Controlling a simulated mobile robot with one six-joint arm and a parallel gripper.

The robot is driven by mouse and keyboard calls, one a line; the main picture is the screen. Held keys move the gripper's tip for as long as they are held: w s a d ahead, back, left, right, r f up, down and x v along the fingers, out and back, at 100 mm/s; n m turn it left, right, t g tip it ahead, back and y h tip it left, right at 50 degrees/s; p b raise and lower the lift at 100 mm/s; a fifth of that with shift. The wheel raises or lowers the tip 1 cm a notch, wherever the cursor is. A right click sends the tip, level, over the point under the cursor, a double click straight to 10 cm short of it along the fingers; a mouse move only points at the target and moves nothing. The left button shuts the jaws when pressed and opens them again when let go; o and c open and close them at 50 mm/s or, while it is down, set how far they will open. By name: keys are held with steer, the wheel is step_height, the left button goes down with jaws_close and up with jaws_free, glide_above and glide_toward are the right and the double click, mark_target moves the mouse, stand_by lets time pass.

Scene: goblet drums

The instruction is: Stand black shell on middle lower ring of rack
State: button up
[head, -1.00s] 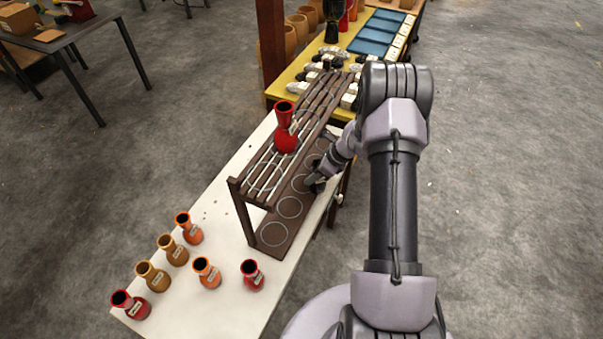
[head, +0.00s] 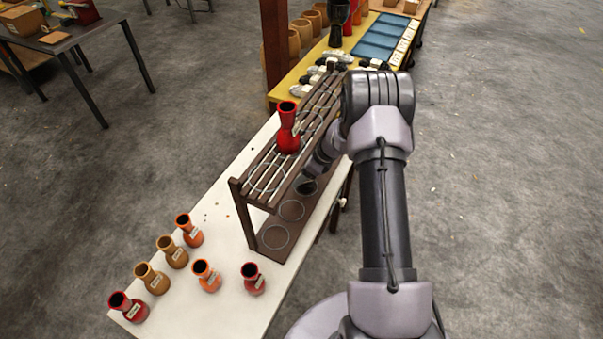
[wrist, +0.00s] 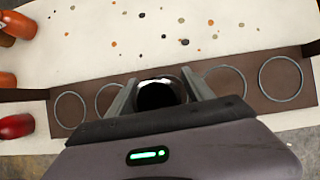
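The rack (head: 236,198) is dark brown, with an upper shelf of slats and a lower board marked with pale rings. My gripper (wrist: 158,78) reaches in between the two levels and is shut on the black shell (wrist: 159,96), whose round dark mouth faces the wrist camera between the fingers. The shell looks upright over the middle of the lower board. The middle lower ring is hidden under shell and gripper. In the wrist view two rings show on each side, such as one right of the shell (wrist: 225,83). Whether the shell's base touches the board cannot be told.
A red shell (head: 288,130) stands on the rack's upper slats, close to my arm. Several red, orange and tan shells, such as a red one (head: 253,279), stand on the white table (head: 213,304) near its front end. A yellow table (head: 283,90) with drum parts lies beyond.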

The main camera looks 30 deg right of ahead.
steer(key=shift+r+p, duration=0.3)
steer(key=shift+r, duration=0.05)
steer(key=shift+s+d+r+p, duration=0.35)
steer(key=shift+d+r+p, duration=0.05)
steer(key=shift+r, duration=0.15)
steer(key=s+d+p, duration=0.1)
steer(key=s+d, duration=0.6)
steer(key=s, duration=0.1)
steer(key=shift+s+d+f, duration=0.2)
steer(key=shift+s+d, duration=0.05)
steer(key=shift+s, duration=0.15)
